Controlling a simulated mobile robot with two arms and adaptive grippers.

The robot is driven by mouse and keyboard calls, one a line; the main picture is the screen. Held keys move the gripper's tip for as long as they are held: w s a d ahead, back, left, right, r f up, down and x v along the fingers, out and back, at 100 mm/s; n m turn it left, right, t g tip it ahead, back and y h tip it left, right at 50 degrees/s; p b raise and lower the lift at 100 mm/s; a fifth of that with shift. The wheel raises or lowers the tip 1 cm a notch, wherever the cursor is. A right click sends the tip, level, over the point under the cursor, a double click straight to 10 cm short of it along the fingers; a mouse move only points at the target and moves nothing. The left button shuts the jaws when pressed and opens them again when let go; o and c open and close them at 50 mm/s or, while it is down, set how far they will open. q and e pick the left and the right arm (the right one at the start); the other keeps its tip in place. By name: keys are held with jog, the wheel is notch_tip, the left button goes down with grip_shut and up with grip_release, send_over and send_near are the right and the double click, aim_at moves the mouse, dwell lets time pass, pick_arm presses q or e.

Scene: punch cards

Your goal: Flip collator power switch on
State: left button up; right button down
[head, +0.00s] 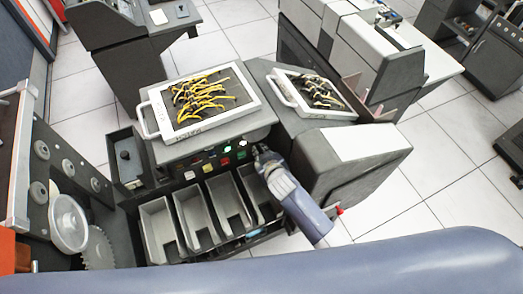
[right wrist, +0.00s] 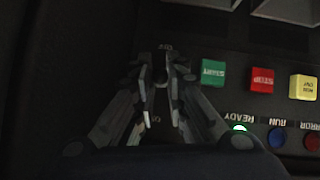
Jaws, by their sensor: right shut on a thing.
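The collator (head: 215,143) stands in the middle of the head view, with a dark control panel along its front. My right gripper (head: 259,152) reaches the right end of that panel. In the right wrist view, the fingertips of my right gripper (right wrist: 161,72) are shut around the small power switch (right wrist: 160,78), which is mostly hidden between them. Small lettering, too dim to read surely, shows above and below the fingertips. The green ready lamp (right wrist: 239,128) is lit. I cannot tell the switch's position. My left gripper is not in view.
Beside the fingers are a green start button (right wrist: 213,72), a red stop button (right wrist: 262,80) and a yellow button (right wrist: 303,87). Several grey card bins (head: 158,227) sit below the panel. A white-framed wiring board (head: 245,78) lies on top. Tiled floor is free at right.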

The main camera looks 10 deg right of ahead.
dwell(0.4)
jog(key=c, duration=1.7)
grip_release()
jog(key=v, duration=1.2)
jog(key=shift+d, duration=0.1)
